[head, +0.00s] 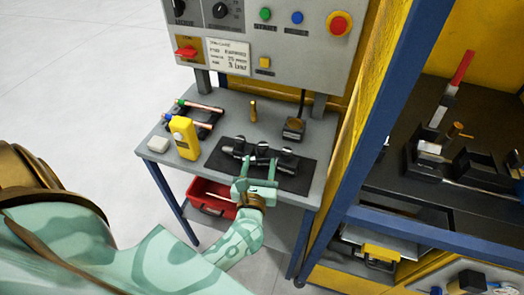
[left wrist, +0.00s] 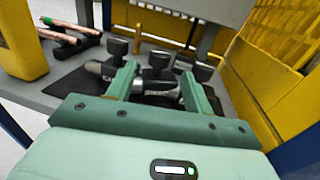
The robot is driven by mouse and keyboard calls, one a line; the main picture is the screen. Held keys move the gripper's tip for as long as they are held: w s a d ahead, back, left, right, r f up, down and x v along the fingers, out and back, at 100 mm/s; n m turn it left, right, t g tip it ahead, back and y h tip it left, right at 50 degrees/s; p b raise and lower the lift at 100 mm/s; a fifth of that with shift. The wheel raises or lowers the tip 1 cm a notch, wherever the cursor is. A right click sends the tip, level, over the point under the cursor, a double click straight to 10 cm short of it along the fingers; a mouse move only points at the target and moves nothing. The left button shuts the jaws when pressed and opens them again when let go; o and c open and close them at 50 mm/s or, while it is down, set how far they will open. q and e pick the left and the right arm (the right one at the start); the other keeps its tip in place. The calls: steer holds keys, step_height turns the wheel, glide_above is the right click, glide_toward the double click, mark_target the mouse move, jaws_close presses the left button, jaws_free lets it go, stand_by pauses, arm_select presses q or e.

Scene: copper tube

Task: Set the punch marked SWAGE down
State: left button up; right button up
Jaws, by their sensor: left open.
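Several dark grey punches lie on a black mat (head: 222,160) on the grey workbench; one dark punch end (head: 288,162) shows at the right of the group. My left gripper (head: 259,163) reaches over the mat with its fingers apart. In the left wrist view, a dark punch (left wrist: 155,87) with pale lettering lies between or just beyond the open fingers (left wrist: 159,70). The lettering is too small to read, so I cannot tell which punch is marked SWAGE. The fingers hide parts of the punches. My right gripper is not in view.
Behind the mat stand a brass pin (head: 253,111) and a small dark block (head: 293,128). A control panel (head: 265,30) rises behind; a blue post (head: 350,170) is close right.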

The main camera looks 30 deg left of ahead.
arm_select(q)
steer(key=v, duration=0.5)
steer(key=s+d+f+m+g+h, duration=0.1)
steer(key=s+d+f+m+h, duration=0.15)
steer(key=f+m, duration=0.5)
steer(key=s+d+f+m+g+h, duration=0.1)
steer(key=s+f+m+g+h, duration=0.15)
steer(key=f+m, duration=0.55)
steer(key=s+d+f+m+g+h, duration=0.1)
steer(key=s+d+f+m+h, duration=0.15)
steer(key=f+m, duration=0.55)
steer(key=s+a+f+m+g, duration=0.2)
steer(key=s+f+m+g, duration=0.1)
steer(key=s+f+m, duration=0.2)
steer(key=s+a+f+m+g, duration=0.2)
steer(key=s+f+m+g, duration=0.2)
steer(key=s+m, duration=0.5)
steer(key=s+a+f+m+g, duration=0.3)
steer(key=s+f+m, duration=0.4)
steer(key=s, duration=0.6)
steer(key=shift+s+f+g, duration=0.3)
steer(key=shift+f+g, duration=0.05)
steer(key=shift+g, duration=0.1)
